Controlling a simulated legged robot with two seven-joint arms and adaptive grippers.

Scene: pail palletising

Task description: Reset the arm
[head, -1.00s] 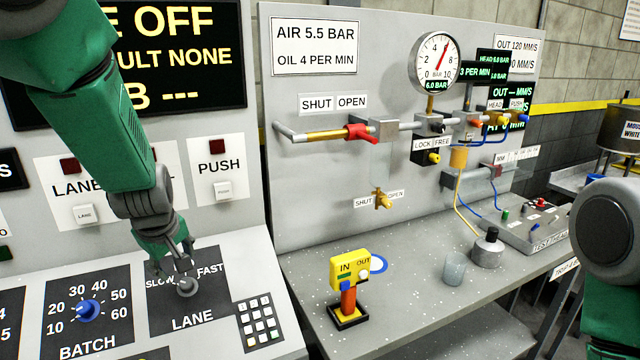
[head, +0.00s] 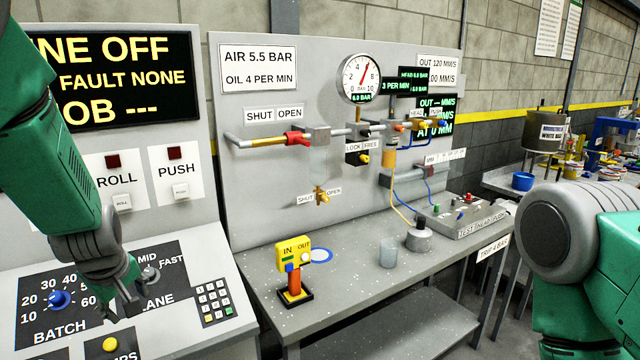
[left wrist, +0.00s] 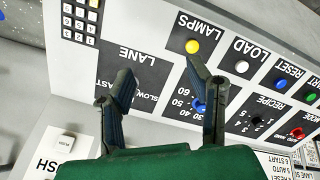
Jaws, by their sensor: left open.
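My left gripper (head: 122,302) hangs over the sloped control panel in the head view, just left of the grey LANE knob (head: 150,273). It looks apart from the knob. In the left wrist view its two fingers (left wrist: 160,85) are spread with nothing between them. The LANE plate (left wrist: 150,68) shows behind them there, and its knob seems hidden by a finger. The blue BATCH knob (head: 60,300) is left of the gripper; it also shows by the right finger in the left wrist view (left wrist: 198,106). My right arm enters at the right edge; its gripper is out of view.
A keypad (head: 213,301) sits right of the LANE plate. An air board (head: 270,190) with a gauge (head: 361,78) stands behind.

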